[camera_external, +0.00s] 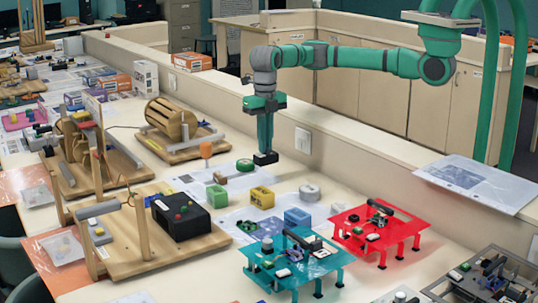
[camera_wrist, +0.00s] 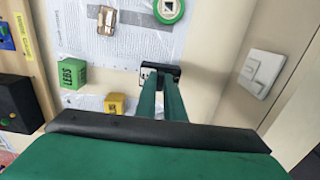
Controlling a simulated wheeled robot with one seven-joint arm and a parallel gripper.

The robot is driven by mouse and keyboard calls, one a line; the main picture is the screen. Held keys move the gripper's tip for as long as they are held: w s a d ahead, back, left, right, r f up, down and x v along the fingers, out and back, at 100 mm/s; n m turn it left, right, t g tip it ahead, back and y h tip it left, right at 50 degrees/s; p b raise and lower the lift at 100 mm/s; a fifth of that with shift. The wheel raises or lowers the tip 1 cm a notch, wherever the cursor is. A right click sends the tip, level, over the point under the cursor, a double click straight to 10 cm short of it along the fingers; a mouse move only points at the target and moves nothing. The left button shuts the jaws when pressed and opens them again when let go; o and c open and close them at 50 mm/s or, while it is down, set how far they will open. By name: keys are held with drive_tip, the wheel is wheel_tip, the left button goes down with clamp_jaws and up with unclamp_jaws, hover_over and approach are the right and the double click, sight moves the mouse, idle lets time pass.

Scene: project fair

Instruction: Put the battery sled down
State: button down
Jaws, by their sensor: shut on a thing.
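My gripper (camera_external: 265,156) points straight down by the low wall, behind the paper sheets on the table. In the wrist view my gripper (camera_wrist: 163,72) has its two green fingers close together, shut on a small dark thing, which I take to be the battery sled (camera_wrist: 148,71). It has a pale patch at its left end, and the fingers hide part of it. In the external view it is hard to tell apart from the black fingertips. I cannot tell whether it touches the table.
A green tape roll (camera_wrist: 168,9), a green block (camera_wrist: 72,73) with lettering and a yellow block (camera_wrist: 115,104) are nearby. A teal stand (camera_external: 285,262) and a red stand (camera_external: 350,243) are in front. The wall switch plate (camera_wrist: 262,73) is close on the right.

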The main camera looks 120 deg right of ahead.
sight(265, 160)
drive_tip(key=shift+f, duration=3)
drive_tip(key=shift+f, duration=0.15)
drive_tip(key=c, duration=1.9)
unclamp_jaws()
drive_tip(key=shift+o, duration=0.2)
wheel_tip(265, 160, up, 12)
drive_tip(key=shift+r, duration=0.15)
